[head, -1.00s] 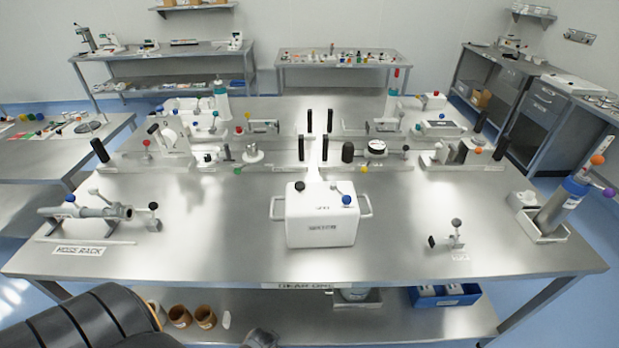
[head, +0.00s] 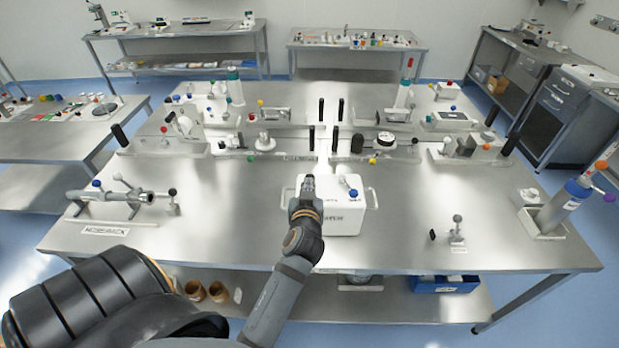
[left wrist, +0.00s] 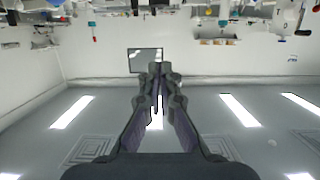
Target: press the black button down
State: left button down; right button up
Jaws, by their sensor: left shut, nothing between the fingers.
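The white box (head: 345,220) with side handles stands at the front middle of the table. A blue ball knob (head: 353,193) and a short lever show on its top. The black round button on the box's top left is now hidden behind my left gripper (head: 308,181). That gripper is shut and empty, with its tips over the box's left part; I cannot tell whether they touch the button. The left wrist view shows the same closed fingers (left wrist: 158,72), with nothing held. My right gripper is not in view.
A clamp rack (head: 120,200) stands at the left, and a small stand (head: 457,229) and a tilted cylinder (head: 565,205) at the right. Several levered devices and black posts (head: 357,143) line the back.

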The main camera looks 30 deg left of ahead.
pick_arm(q)
jog(key=shift+s, duration=0.1)
jog(key=b, duration=0.2)
send_over(309, 176)
jog(key=s+d, duration=0.2)
jog(key=s, duration=0.1)
jog(key=f, duration=0.2)
jog(key=shift+w+a+f, duration=0.15)
jog(key=shift+w+f, duration=0.1)
jog(key=shift+f, duration=0.1)
notch_tip(309, 176, down, 3)
jog(key=shift+f+b, duration=0.1)
jog(key=shift+b, duration=0.95)
jog(key=shift+f+b, duration=0.3)
jog(key=shift+f, duration=0.05)
